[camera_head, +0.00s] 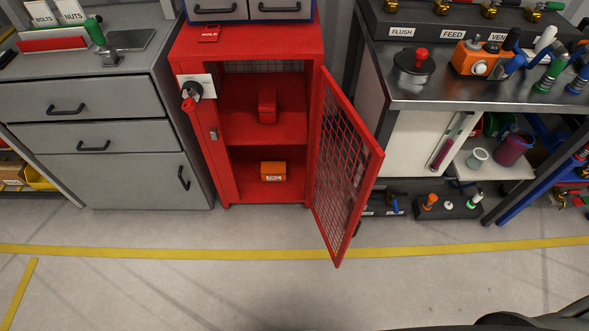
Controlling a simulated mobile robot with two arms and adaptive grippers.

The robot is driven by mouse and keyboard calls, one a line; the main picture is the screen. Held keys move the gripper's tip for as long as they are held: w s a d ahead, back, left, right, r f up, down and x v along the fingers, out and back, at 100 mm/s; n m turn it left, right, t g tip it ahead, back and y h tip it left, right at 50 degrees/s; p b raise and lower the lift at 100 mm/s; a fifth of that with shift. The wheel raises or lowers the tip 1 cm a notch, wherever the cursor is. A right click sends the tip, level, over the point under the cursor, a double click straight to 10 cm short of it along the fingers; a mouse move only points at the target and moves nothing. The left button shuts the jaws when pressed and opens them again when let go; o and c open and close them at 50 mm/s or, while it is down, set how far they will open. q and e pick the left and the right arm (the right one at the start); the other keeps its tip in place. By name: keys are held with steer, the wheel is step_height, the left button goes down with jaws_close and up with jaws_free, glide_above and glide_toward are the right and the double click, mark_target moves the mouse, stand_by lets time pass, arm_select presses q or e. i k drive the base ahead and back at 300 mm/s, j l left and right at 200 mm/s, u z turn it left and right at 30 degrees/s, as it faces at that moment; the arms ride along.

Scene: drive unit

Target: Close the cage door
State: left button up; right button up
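The red cage cabinet (221,158) stands on the floor in the middle of the head view. Its mesh cage door (340,168) is hinged on the cabinet's right side and stands wide open, swung out toward me. A red item (267,105) sits on the upper shelf inside, and an orange item (273,171) sits on the cabinet floor. A latch plate (213,134) shows on the left front post. Neither of my grippers shows in this view.
A grey drawer cabinet (95,125) stands at the left. A metal-topped workbench (450,92) with valves and tools stands at the right, close behind the open door. The floor (200,285) in front is clear, crossed by a yellow line (130,251).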

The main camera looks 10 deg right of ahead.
mark_target(325, 79)
steer(key=l+u, duration=0.15)
steer(key=l, duration=0.3)
steer(key=k+l+u, duration=0.15)
steer(key=l, duration=0.35)
steer(key=l+u, duration=0.15)
steer(key=l, duration=0.3)
steer(key=k+l+u, duration=0.2)
steer(key=l, duration=0.2)
steer(key=k+l+u, duration=0.15)
steer(key=l, duration=0.3)
steer(key=i+l+u, duration=0.15)
steer(key=i+l, duration=0.15)
steer(key=i+l+u, duration=0.15)
steer(key=i+l, duration=0.15)
steer(key=l, duration=0.15)
steer(key=i+l+u, duration=0.2)
steer(key=l, duration=0.2)
steer(key=i, duration=0.05)
